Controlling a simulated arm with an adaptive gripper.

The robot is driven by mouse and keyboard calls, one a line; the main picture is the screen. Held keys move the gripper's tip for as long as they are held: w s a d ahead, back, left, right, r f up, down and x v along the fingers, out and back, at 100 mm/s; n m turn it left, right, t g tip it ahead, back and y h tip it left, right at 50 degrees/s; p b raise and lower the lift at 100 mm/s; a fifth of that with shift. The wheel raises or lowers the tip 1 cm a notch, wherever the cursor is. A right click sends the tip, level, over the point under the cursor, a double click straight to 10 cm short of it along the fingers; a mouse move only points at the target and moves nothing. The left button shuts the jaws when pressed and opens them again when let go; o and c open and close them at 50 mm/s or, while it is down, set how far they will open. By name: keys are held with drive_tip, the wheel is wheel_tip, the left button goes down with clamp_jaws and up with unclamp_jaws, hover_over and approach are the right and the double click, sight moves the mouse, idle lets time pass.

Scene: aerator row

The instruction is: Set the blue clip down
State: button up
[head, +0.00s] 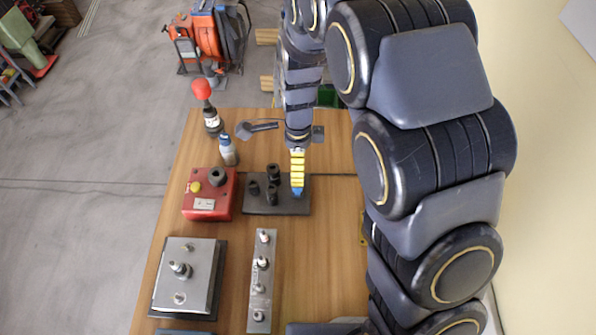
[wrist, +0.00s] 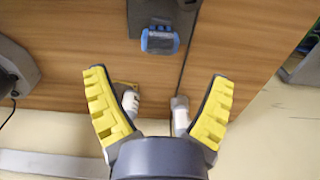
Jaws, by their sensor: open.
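The blue clip (head: 297,192) is at the right part of a dark plate with several black cylinders (head: 272,190). In the wrist view the clip (wrist: 160,41) shows its blue frame and dark middle, at the end of the dark plate (wrist: 165,12). My gripper (head: 297,180) is above the clip in the head view, its yellow fingers seen edge-on. In the wrist view my gripper (wrist: 158,78) has its yellow fingers spread wide and empty. The clip lies beyond the fingertips, apart from both. The clip's underside is hidden.
A red box with a yellow button (head: 222,206), a blue-capped bottle (head: 229,155) and a red-topped bottle (head: 212,121) stand left of the plate. A metal block (head: 198,254) and a strip with fittings (head: 260,300) are nearer. Bare wooden table (head: 325,235) lies to the right.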

drive_tip(key=s+d+r+n, duration=0.7)
drive_tip(key=s+r+n, duration=0.15)
drive_tip(key=r, duration=0.45)
drive_tip(key=s+d+r+n, duration=0.2)
drive_tip(key=s+n, duration=0.2)
drive_tip(key=s, duration=0.3)
drive_tip(key=s+d+r+n+g, duration=0.1)
drive_tip(key=s+d+r+n, duration=0.1)
drive_tip(key=s+n, duration=0.3)
drive_tip(key=shift+s+g, duration=0.3)
drive_tip(key=shift+s, duration=1.35)
drive_tip(key=shift+d+n, duration=0.1)
drive_tip(key=shift+n, duration=0.15)
